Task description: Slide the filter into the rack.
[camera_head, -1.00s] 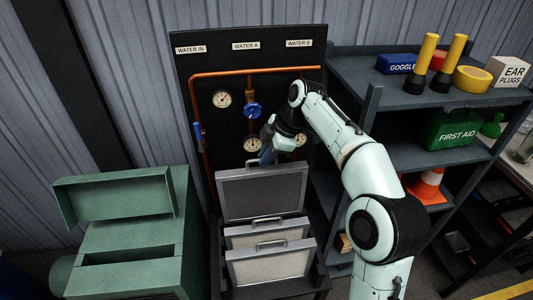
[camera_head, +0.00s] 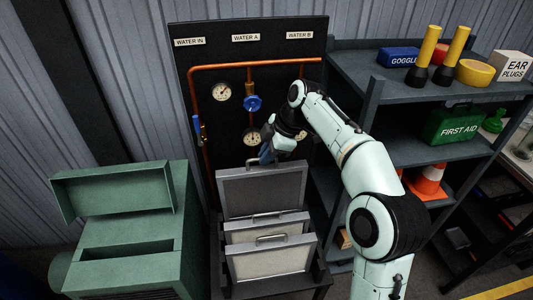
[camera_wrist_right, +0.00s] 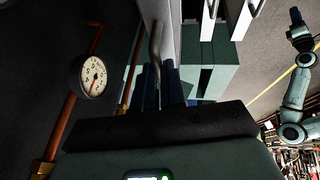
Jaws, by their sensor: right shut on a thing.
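The filter (camera_head: 262,194), a grey framed panel with a handle on top, stands upright at the back of the dark rack (camera_head: 318,278). It rises higher than the two filters in front, which hide its lower part. My right gripper (camera_head: 267,156) is shut on its top handle. In the right wrist view the dark fingers (camera_wrist_right: 168,86) close around the end of the metal handle (camera_wrist_right: 155,45). How deep the filter sits is hidden. My left gripper is not in the head view.
Two paler filters, a middle one (camera_head: 266,230) and a front one (camera_head: 270,262), stand in the rack. Behind is a black board with copper pipes (camera_head: 255,65), gauges and a blue valve (camera_head: 253,103). A green machine (camera_head: 130,240) stands left, a shelf (camera_head: 400,90) right.

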